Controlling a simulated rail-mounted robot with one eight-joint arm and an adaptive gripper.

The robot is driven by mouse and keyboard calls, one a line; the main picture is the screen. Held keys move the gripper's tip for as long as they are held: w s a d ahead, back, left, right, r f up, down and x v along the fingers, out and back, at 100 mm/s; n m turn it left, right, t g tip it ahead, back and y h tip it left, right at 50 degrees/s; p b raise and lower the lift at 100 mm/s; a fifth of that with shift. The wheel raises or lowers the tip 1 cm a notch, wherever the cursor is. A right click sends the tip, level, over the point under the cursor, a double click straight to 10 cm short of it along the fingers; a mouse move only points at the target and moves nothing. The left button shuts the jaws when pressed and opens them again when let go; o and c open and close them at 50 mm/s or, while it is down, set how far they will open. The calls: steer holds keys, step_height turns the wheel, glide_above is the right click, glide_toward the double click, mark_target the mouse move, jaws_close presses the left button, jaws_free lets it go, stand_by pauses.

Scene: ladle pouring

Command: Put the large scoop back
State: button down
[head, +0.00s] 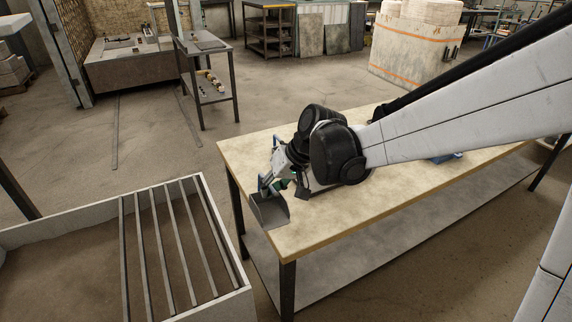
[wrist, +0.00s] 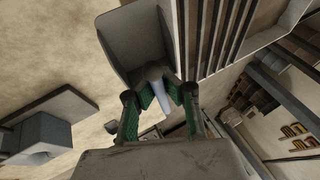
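A grey metal scoop (head: 270,212) with a deep, open pan is at the near left end of the table. It also fills the top middle of the wrist view (wrist: 132,42), with its pale handle pointing back toward my gripper. My gripper (head: 274,184) has its green-padded fingers on both sides of that handle in the wrist view (wrist: 162,92), and looks shut on it. Whether the scoop touches the tabletop is hard to tell.
The beige table (head: 350,215) has bare room along its front. A large bin (head: 203,300) with parallel bars stands off its left end. A blue object (head: 447,158) lies farther right, partly behind my arm. A small side table (head: 205,47) stands behind.

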mark_target(286, 202)
steer(key=shift+w+d+f+b, duration=0.2)
steer(key=shift+w+d+f, duration=0.45)
steer(key=shift+f, duration=0.55)
steer(key=shift+w+d+f+b, duration=0.15)
steer(key=shift+w+d+f, duration=0.35)
steer(key=shift+d+f, duration=0.55)
steer(key=shift+w+d+f+b, duration=0.2)
steer(key=shift+w+d+f, duration=0.35)
steer(key=shift+f, duration=0.85)
steer(key=shift+f, duration=0.1)
steer(key=shift+f, duration=0.1)
steer(key=c, duration=1.9)
jaws_free()
